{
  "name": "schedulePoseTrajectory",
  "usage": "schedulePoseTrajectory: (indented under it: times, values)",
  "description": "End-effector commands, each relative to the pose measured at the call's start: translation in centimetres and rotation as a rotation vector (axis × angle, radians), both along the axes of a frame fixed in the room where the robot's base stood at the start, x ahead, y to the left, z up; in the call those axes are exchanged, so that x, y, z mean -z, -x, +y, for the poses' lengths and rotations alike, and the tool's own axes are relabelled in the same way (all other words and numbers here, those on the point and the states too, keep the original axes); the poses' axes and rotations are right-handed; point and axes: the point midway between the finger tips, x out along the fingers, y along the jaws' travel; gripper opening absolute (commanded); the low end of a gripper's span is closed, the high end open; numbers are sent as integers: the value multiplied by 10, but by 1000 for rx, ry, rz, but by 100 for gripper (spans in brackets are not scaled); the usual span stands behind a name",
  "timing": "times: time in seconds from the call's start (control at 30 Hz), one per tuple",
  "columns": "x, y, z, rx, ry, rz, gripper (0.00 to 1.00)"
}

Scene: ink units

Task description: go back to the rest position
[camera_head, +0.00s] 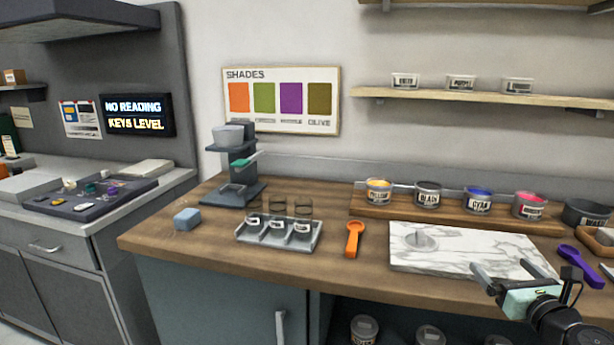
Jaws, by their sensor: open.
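My gripper (509,285) shows at the lower right, in front of the right part of the white marble slab (468,252). Its two grey fingers stand apart with nothing between them. A clear round dish or lid (421,240) lies on the left part of the slab, apart from the gripper. A purple scoop (580,266) lies to the right of the gripper. An orange scoop (354,240) lies on the wooden counter left of the slab.
A grey tray (256,236) holds three jars. The counter front (300,270) is clear.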

Motion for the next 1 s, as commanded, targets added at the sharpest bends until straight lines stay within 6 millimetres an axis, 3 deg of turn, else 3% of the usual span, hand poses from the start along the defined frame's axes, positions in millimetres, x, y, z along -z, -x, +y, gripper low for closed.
schedulePoseTrajectory:
  times: [0.37,0.57,0.77,0.9,1.0]
  values:
    - [20,-2,63,-238,223,91,98]
    - [39,8,114,-457,437,152,98]
    - [67,35,173,-781,762,203,98]
    - [88,70,211,-1096,1089,208,98]
    - [95,96,227,-1315,1322,181,98]
